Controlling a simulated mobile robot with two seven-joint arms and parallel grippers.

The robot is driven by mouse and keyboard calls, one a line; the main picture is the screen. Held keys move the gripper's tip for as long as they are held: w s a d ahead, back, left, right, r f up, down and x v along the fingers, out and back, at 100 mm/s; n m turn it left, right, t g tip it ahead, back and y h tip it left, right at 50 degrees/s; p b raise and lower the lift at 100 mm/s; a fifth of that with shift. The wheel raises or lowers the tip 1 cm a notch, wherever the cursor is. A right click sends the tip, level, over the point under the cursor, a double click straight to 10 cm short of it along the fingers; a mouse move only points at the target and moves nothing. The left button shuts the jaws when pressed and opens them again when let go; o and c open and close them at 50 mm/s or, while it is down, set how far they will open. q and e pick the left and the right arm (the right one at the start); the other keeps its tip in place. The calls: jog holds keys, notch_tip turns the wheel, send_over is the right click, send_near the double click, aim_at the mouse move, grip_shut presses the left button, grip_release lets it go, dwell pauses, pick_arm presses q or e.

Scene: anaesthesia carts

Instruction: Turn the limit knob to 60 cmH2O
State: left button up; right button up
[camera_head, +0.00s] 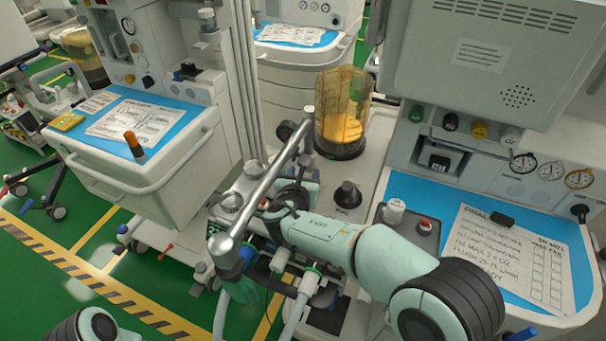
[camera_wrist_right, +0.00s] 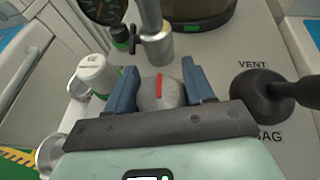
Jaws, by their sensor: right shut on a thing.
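The limit knob (camera_wrist_right: 157,95) is a round grey knob with a red pointer line, seen in the right wrist view. The red line points almost straight up the picture. My right gripper (camera_wrist_right: 160,78) is shut on the knob, with one blue finger on each side. The scale and numbers around the knob are hidden or cannot be read. In the head view, my right arm (camera_head: 320,235) reaches in from the lower right, and its own links hide the knob and the fingertips. My left gripper is not in view.
A black VENT/BAG lever (camera_wrist_right: 265,95) stands close to the right of the fingers. A white cap (camera_wrist_right: 92,75) is close on the left. A metal tube (camera_head: 262,190) crosses near my right wrist. A bellows dome (camera_head: 343,112) stands behind, and a blue worktop (camera_head: 425,192) lies right.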

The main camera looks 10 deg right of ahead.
jog(key=shift+f, duration=0.1)
jog(key=o, duration=1)
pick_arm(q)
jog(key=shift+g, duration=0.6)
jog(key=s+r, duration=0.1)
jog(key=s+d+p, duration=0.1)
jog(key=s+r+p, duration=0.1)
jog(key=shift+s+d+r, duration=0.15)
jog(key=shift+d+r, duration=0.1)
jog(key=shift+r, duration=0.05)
pick_arm(e)
jog(key=v, duration=1.3)
jog(key=shift+s, duration=0.25)
